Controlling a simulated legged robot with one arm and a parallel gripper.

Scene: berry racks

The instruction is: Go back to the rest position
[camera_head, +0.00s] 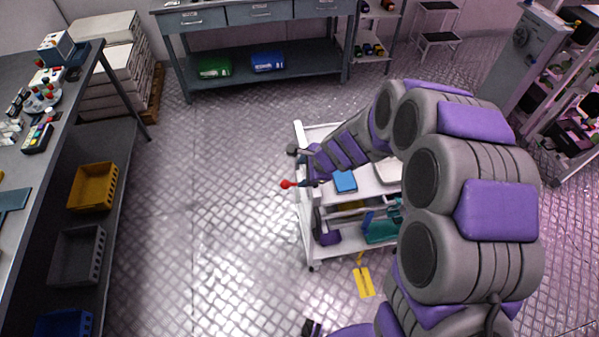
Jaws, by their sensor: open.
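My gripper (298,167) is at the end of my grey and purple arm, which arches in from the lower right. It is open, over the left end of a white cart (306,215). A small red rounded thing (287,184) shows at the lower finger; I cannot tell whether it touches the finger. A blue flat item (345,181) lies on the cart's top, right of the gripper. My arm hides the cart's right part.
A workbench (75,110) with yellow (93,187) and grey (77,255) crates below runs along the left. A drawer bench (255,45) stands at the back. A yellow tool (364,280) shows below the cart. The middle-left floor is clear.

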